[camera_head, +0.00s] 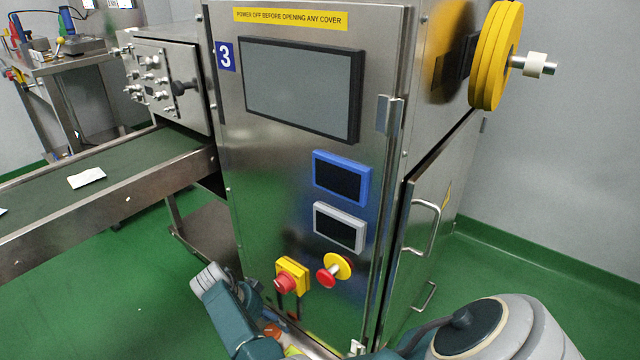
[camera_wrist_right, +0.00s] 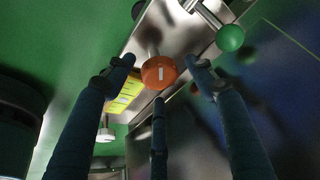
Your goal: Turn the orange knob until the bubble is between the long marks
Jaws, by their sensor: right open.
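The orange knob (camera_wrist_right: 158,73), round with a white mark on its face, is in the middle of the right wrist view. My right gripper (camera_wrist_right: 159,80) is open; its dark teal fingers point toward the knob, two to its sides and one below it in the picture. I cannot tell whether any finger touches it. No bubble or long marks can be made out. In the head view the knob's area at the bottom edge is mostly hidden by my teal arm parts. My left gripper is not identifiable in either view.
A yellow piece with dark print (camera_wrist_right: 127,92) is left of the knob, and a green ball handle (camera_wrist_right: 230,38) is up right. The steel cabinet (camera_head: 285,190) carries a red switch (camera_head: 287,280) and a red button (camera_head: 326,277). A conveyor (camera_head: 120,185) is on the left.

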